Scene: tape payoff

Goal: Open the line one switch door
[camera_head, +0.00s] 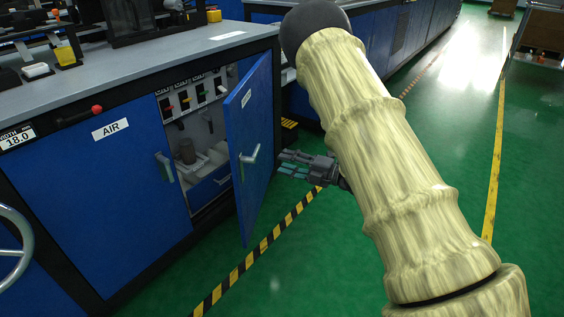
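The blue switch door (255,140) stands swung outward from the cabinet, hinged on its right side. A small label and a grey handle (249,154) show on its outer face. Behind it, the cabinet interior shows a panel of coloured switches (190,98) and a grey fitting below. My gripper (282,164) is to the right of the door, near the handle, with its fingers pointing left. The fingers look apart with a small gap. I cannot tell whether they touch the handle. My arm crosses the right side of the view.
A blue closed door labelled AIR (110,190) is left of the opening, with its own grey handle. A metal handwheel (15,250) is at the far left. A black and yellow stripe (255,250) runs along the green floor, which is clear in front.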

